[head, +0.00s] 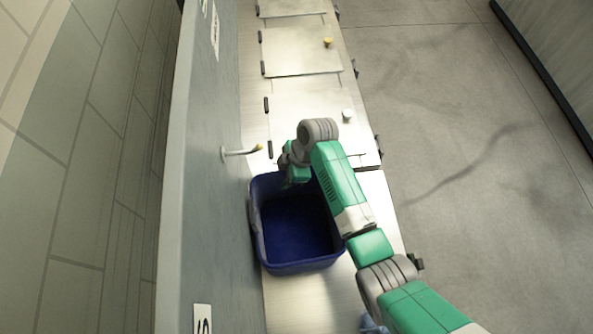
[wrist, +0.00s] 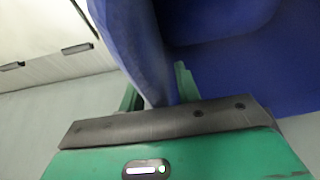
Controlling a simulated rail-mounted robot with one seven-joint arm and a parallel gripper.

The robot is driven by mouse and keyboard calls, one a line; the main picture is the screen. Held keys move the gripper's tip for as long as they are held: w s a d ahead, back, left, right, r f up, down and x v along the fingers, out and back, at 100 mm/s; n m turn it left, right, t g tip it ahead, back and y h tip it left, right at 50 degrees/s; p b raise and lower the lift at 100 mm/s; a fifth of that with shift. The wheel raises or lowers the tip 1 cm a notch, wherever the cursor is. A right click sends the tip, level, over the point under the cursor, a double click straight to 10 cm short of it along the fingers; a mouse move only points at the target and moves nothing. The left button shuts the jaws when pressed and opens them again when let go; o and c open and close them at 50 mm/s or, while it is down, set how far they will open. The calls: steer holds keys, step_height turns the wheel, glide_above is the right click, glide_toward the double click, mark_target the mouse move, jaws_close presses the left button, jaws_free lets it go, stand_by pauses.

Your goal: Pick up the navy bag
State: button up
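The navy bag (head: 290,265) looks like an open-topped, dark blue bin with a rounded rim. It stands on the pale counter in the middle of the head view, close to the grey wall panel. My gripper (head: 290,178) is at its far rim, partly hidden by my own arm. In the wrist view the blue side of the bag (wrist: 130,40) comes down between the two fingers of my gripper (wrist: 158,92). The fingers stand apart, one on each side of the bag's edge. I cannot tell whether they touch it.
A hook (head: 240,151) sticks out of the wall panel (head: 205,150) just beyond the bag. A small white object (head: 347,115) and a yellow one (head: 328,42) lie on the counter (head: 300,100) farther off. Open floor (head: 440,120) lies to the right.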

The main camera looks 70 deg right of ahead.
steer(key=shift+f, duration=0.1)
jaws_close()
stand_by(1.4)
